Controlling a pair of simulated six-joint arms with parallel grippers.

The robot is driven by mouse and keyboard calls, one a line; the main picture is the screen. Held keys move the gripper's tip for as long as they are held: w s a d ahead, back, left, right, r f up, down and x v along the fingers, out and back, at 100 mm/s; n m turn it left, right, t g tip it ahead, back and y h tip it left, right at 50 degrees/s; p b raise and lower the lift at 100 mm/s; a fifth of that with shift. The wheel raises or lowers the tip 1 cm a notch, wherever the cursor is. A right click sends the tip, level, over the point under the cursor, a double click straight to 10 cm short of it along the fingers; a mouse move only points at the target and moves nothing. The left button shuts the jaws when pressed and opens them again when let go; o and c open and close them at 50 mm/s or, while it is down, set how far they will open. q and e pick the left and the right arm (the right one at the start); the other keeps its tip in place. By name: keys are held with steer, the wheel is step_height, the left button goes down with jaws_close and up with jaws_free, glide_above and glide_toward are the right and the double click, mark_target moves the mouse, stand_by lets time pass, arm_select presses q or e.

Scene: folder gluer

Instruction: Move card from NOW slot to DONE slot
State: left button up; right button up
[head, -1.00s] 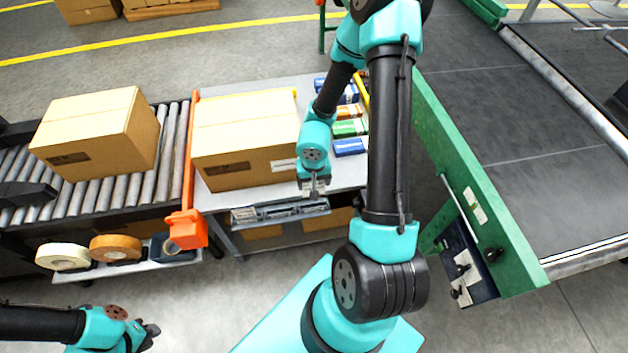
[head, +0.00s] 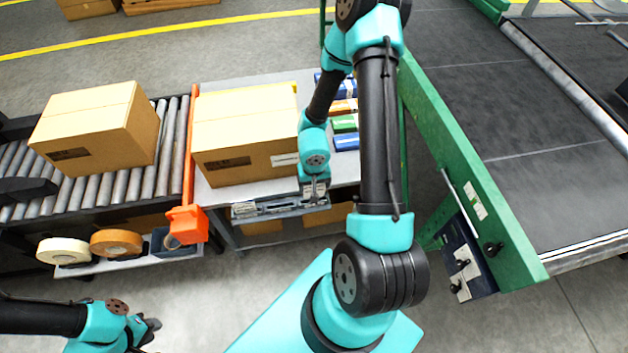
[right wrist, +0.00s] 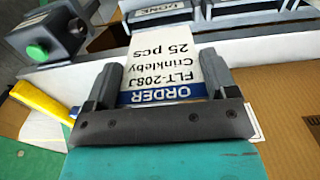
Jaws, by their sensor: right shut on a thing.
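The order card (right wrist: 160,70), white with a blue ORDER band and black print, stands between the two fingers of my right gripper (right wrist: 165,85), which is shut on it. In the head view my right gripper (head: 315,195) is at the right part of the grey card rack (head: 270,208) on the table's front edge. A DONE label (right wrist: 165,12) shows beyond the card in the right wrist view. The NOW label is not readable, and I cannot tell whether the card's far end is inside a slot. My left gripper (head: 148,332) hangs low at the left, empty, away from the rack.
A large carton (head: 245,135) stands on the table directly behind the rack. Blue, orange and green packs (head: 345,123) lie to the right of it. An orange post (head: 187,225) and tape rolls (head: 115,242) are to the left. A green button (right wrist: 37,52) shows in the wrist view.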

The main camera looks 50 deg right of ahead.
steer(key=shift+f, duration=2.35)
steer(key=o, duration=0.8)
steer(key=shift+r, duration=0.1)
step_height(320, 180, up, 17)
steer(key=shift+r, duration=0.1)
stand_by(0.3)
